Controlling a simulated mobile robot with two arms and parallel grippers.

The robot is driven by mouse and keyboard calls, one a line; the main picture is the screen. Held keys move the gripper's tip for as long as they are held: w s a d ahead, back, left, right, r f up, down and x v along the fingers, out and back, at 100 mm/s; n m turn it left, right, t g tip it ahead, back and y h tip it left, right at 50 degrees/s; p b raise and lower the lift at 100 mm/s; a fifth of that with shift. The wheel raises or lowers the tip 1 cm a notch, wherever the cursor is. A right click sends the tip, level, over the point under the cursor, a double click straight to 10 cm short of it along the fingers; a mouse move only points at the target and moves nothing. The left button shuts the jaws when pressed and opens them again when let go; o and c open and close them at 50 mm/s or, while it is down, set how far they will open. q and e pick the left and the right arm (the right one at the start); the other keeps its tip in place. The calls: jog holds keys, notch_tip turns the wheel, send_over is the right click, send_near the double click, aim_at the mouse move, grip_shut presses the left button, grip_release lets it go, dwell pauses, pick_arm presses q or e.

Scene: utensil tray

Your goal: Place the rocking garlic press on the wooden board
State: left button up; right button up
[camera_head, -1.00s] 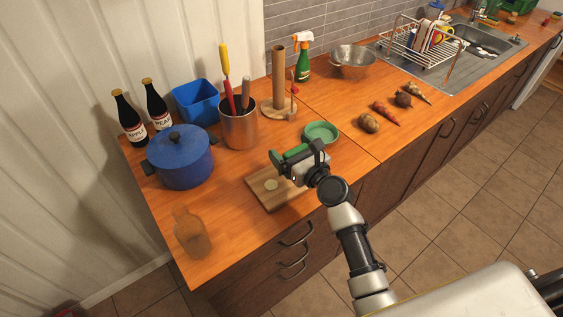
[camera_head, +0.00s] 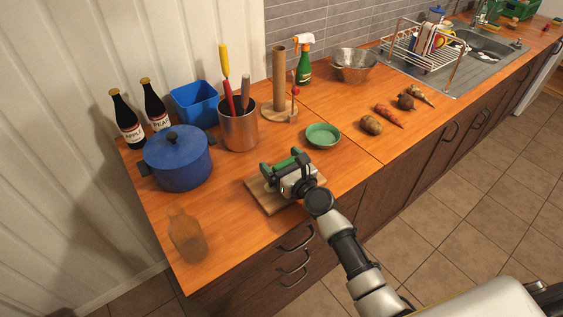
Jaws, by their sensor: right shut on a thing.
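The rocking garlic press (camera_head: 281,165), with green parts, is held in my right gripper (camera_head: 298,180) over the wooden board (camera_head: 268,204). The gripper is shut on it and partly hides it. The board lies flat near the counter's front edge, and the press and gripper cover much of it. I cannot tell whether the press touches the board. My left gripper is not in view.
A blue pot (camera_head: 180,160) and a brown bottle (camera_head: 187,236) stand to the left. A metal utensil holder (camera_head: 239,128) stands behind the board, and a green bowl (camera_head: 323,135) behind it to the right. Bare counter lies between bottle and board.

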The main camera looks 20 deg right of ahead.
jog(key=o, duration=0.8)
jog(key=shift+f, duration=0.1)
jog(key=shift+c, duration=0.2)
jog(key=shift+s+r+p, duration=0.1)
jog(key=shift+r+p, duration=0.15)
jog(key=shift+p, duration=0.1)
jog(key=v, duration=1.2)
jog(key=shift+b, duration=0.4)
